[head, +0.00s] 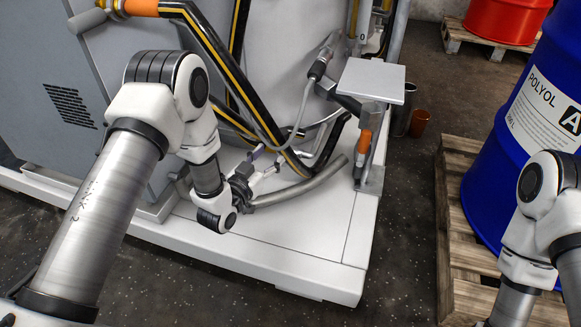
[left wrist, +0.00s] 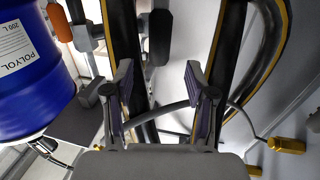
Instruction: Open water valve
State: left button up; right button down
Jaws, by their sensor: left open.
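I cannot clearly pick out the water valve in either view. Yellow fittings (left wrist: 286,145) show at the lower right of the left wrist view, and I cannot tell whether one is the valve. My left gripper (head: 265,167) is low in front of the grey machine, above its white base. In the left wrist view the left gripper (left wrist: 158,78) is open, its two fingers apart. A grey hose (left wrist: 165,108) passes behind the gap between the fingers; I see nothing gripped. My right arm enters at the lower right of the head view, its gripper out of frame.
Black-and-yellow hoses (head: 225,65) run close to my left arm. An orange-handled part (head: 364,141) stands below a small grey shelf (head: 371,80). A blue POLYOL drum (head: 510,130) stands on a wooden pallet (head: 457,210) at right. Dark floor (head: 400,250) lies between.

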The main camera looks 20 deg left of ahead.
aim_at(281, 143)
pick_arm(q)
jog(key=shift+w+f, duration=0.15)
jog(key=b+x, duration=0.3)
jog(key=x, duration=0.3)
jog(key=shift+w+d, duration=0.2)
jog(key=shift+w, duration=0.5)
grip_shut()
pick_arm(e)
notch_tip(281, 143, down, 4)
jog(key=shift+w+r, duration=0.1)
